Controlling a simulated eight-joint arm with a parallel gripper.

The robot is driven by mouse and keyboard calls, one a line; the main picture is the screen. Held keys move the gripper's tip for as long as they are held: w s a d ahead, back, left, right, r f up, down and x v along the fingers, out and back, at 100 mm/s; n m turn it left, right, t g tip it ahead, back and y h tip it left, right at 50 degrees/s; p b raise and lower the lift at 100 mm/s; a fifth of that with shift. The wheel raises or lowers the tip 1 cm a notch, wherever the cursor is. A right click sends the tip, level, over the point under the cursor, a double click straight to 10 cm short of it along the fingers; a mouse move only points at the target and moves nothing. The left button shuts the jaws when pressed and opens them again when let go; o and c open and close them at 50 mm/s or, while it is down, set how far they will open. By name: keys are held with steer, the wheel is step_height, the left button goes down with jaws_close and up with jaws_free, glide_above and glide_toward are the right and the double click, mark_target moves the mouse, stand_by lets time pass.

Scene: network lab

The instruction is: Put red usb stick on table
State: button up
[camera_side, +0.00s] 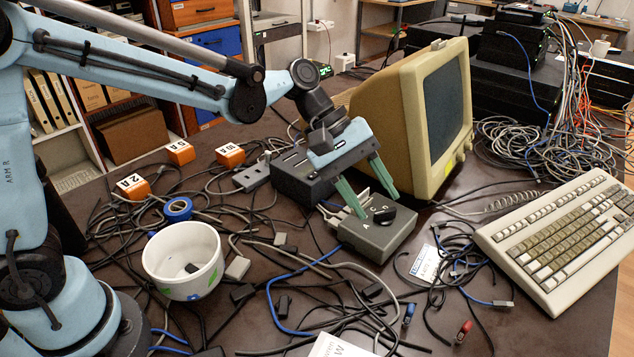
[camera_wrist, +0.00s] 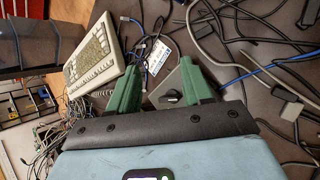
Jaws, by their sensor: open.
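The red usb stick (camera_side: 463,331) lies on the dark table (camera_side: 565,325) near the front edge, among black cables, in the side view. I cannot make it out in the wrist view. My gripper (camera_side: 380,207) is open and empty. Its two green fingers point down over the grey switch box with a black knob (camera_side: 372,241), well behind and left of the red stick. In the wrist view the fingers (camera_wrist: 159,66) stand apart with the box (camera_wrist: 160,98) between and beyond them. I cannot tell whether they touch it.
A blue usb stick (camera_side: 408,313) lies left of the red one. A keyboard (camera_side: 560,235) is at the right and a beige monitor (camera_side: 425,110) stands behind my gripper. A white pot (camera_side: 182,262) is at the left. Loose cables cover much of the table.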

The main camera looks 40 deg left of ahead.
steer(key=s+a+m+t+y, duration=0.3)
steer(key=s+a+m+y, duration=0.1)
steer(key=a, duration=0.5)
steer(key=s+a+m+t+y, duration=0.3)
steer(key=s+a, duration=0.4)
steer(key=a, duration=0.3)
steer(key=m+y, duration=0.1)
steer(key=m, duration=0.1)
steer(key=shift+s+m, duration=0.2)
steer(key=shift+m, duration=0.1)
